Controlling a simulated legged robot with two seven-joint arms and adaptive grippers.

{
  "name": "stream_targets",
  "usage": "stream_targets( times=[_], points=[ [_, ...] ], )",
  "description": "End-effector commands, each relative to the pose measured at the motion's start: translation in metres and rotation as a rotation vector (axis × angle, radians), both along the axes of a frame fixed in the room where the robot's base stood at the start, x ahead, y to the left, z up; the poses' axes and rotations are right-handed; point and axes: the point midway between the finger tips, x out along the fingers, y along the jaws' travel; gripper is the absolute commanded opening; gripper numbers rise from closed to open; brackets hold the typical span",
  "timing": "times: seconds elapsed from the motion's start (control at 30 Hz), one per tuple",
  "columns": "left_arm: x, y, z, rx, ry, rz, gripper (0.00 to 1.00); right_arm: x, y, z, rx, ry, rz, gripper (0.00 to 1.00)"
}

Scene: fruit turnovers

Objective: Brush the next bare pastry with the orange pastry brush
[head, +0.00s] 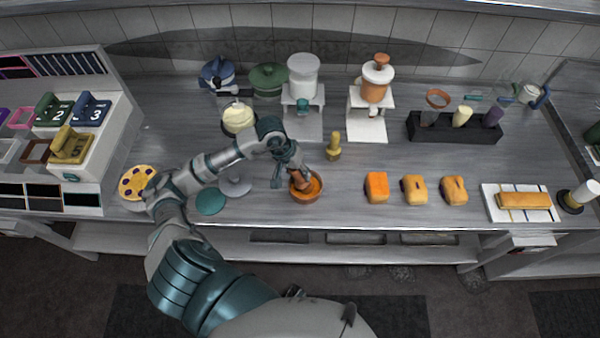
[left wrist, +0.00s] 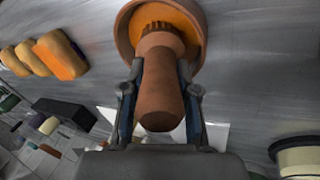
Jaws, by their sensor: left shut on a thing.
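My left gripper (head: 292,172) is shut on the orange-brown pastry brush (left wrist: 161,100). The brush head is down in the terracotta bowl (head: 305,198), which holds orange glaze; the bowl also shows in the left wrist view (left wrist: 124,32). Three pastries sit in a row to the right of the bowl. The left pastry (head: 377,187) has a bright orange top. The middle pastry (head: 414,190) and the right pastry (head: 454,190) look paler, each with a small dark mark. My right gripper is not in view.
A yellow-handled tool (head: 334,147) stands behind the bowl. A tray (head: 490,204) with a long pastry lies far right. A black holder (head: 455,135) stands behind the pastries. A round tart (head: 137,183) is at left. The counter between bowl and pastries is clear.

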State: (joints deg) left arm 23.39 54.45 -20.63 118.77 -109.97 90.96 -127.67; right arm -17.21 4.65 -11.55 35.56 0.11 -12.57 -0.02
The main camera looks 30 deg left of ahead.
Motion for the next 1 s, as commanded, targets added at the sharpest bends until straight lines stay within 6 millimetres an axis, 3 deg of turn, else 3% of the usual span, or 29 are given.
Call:
stream_targets(
  times=[1.0],
  points=[
    [-0.0001,0.0,-0.001,0.0,0.0,0.0,0.0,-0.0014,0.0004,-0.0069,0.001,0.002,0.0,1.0]
  ],
)
